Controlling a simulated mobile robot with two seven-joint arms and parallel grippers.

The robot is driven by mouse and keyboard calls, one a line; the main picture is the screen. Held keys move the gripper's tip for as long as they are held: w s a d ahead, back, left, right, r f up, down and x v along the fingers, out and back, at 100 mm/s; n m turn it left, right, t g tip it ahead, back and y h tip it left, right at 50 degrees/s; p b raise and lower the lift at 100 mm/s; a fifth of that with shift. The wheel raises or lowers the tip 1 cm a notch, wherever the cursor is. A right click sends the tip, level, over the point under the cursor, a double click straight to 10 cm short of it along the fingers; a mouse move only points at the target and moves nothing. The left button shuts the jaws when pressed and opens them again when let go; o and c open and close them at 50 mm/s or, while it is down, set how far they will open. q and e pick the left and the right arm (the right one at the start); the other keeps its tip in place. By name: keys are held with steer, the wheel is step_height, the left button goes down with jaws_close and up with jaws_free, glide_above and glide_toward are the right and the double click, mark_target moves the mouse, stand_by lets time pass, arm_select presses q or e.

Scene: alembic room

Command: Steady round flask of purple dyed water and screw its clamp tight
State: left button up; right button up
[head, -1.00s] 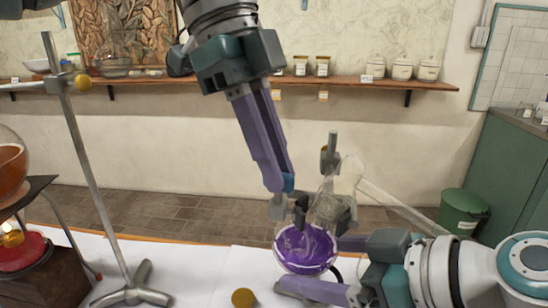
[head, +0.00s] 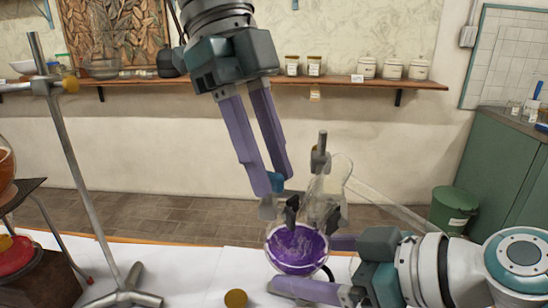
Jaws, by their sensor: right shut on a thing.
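The round flask (head: 292,262) of purple dyed water sits low in the middle of the head view, its clear neck rising among grey clamp jaws (head: 267,207). The clamp is by an upright rod (head: 322,145). My right gripper (head: 325,268) reaches in from the right and is shut on the flask's round body. Its fingers partly hide the lower right of the flask.
A metal stand (head: 80,180) with a tripod foot is on the left of the white table (head: 190,265), near a burner setup. A yellow-brown round cap (head: 236,298) lies at the front. A transparent tube slopes right from the flask. A green bin (head: 452,210) stands beyond.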

arm_select(q)
steer(key=shift+o, duration=0.7)
steer(key=shift+a, duration=0.1)
steer(key=shift+w+a+n+t, duration=0.1)
steer(key=shift+w+n+t, duration=0.1)
steer(key=shift+n+t, duration=0.1)
